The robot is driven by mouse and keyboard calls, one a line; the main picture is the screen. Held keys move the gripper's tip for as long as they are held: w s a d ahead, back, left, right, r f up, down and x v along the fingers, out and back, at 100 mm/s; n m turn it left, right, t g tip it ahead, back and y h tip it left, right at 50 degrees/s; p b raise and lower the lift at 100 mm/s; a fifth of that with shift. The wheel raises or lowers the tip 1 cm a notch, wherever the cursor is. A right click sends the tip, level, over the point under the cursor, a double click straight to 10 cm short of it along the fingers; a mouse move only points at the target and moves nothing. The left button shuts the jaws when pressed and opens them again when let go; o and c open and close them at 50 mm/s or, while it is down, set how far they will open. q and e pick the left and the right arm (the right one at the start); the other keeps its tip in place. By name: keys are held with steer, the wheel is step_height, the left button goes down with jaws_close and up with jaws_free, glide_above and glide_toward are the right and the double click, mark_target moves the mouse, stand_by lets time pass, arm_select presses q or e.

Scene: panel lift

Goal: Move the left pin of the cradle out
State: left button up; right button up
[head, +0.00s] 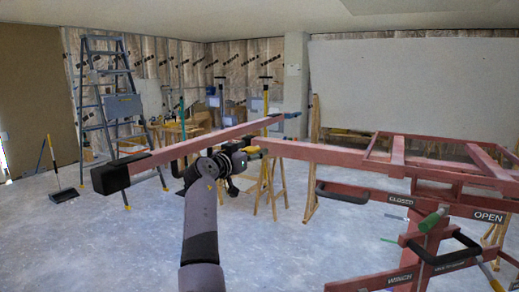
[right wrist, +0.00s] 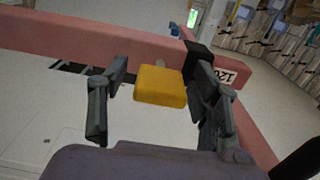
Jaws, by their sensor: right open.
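The cradle is a red metal frame (head: 325,154) on the panel lift. A yellow pin knob (head: 252,150) sits at the beam junction on its left side. In the right wrist view the yellow knob (right wrist: 160,86) is in front of the red beam (right wrist: 85,38), with a short grey pin stub behind it. My right gripper (head: 238,158) is open at the knob. In the wrist view its two dark fingers stand either side of the knob, with visible gaps. Whether the pin is seated in the beam is hidden. My left gripper is not in view.
A red beam (head: 185,149) with a black end (head: 110,178) reaches out left of my arm. The lift's mast (head: 425,235) with a green handle (head: 432,220) and black bars is at right. A ladder (head: 108,95) and sawhorses stand behind.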

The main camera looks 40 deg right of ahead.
steer(key=shift+a+r, duration=0.1)
steer(key=shift+a, duration=0.15)
steer(key=shift+c, duration=0.2)
steer(key=shift+d, duration=0.1)
jaws_close()
stand_by(0.4)
